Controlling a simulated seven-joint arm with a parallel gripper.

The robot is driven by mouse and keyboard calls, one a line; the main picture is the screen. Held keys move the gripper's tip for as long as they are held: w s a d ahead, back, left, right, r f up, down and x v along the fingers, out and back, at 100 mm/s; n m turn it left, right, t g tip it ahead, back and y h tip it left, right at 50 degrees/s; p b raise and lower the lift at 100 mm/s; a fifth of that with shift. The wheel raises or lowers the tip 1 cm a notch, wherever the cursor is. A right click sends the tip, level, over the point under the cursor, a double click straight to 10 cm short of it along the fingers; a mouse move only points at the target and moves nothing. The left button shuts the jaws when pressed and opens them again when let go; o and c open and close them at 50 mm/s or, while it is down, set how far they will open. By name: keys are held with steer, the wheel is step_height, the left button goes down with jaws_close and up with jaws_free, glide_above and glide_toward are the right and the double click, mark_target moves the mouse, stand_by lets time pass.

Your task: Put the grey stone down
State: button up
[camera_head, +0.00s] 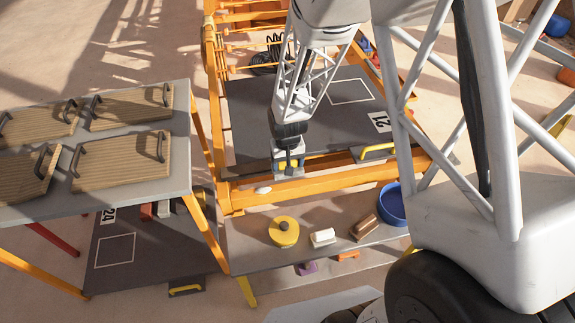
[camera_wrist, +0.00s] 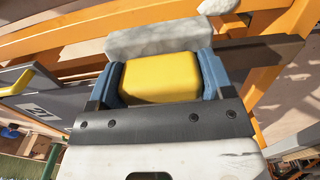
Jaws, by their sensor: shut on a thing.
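My gripper (camera_head: 288,166) is low over the orange front rail of the workbench, at the bench's front edge. In the wrist view the grey stone (camera_wrist: 152,40), a rough pale block, lies across the far end of my gripper (camera_wrist: 158,78). A smooth yellow part (camera_wrist: 160,84) framed by blue sides is right behind it. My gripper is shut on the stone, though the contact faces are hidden.
A dark bench panel (camera_head: 250,115) with a white square outline lies behind my gripper. The front shelf (camera_head: 250,255) holds a yellow round weight (camera_head: 284,232), a white block (camera_head: 322,237), a brown block (camera_head: 364,227) and a blue bowl (camera_head: 391,204). A table with wooden lids (camera_head: 122,158) stands left.

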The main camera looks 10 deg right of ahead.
stand_by(0.6)
steer(key=shift+s+d+f, duration=0.15)
steer(key=shift+d, duration=0.2)
steer(key=shift+s+d+f, duration=0.15)
steer(key=shift+d, duration=0.2)
steer(key=s+d+f, duration=0.6)
steer(key=s+d, duration=0.1)
steer(key=d, duration=0.4)
steer(key=shift+s+f, duration=0.15)
steer(key=shift+s, duration=0.25)
steer(key=shift+d, duration=0.1)
steer(key=shift+f, duration=3.15)
steer(key=shift+f, duration=1.85)
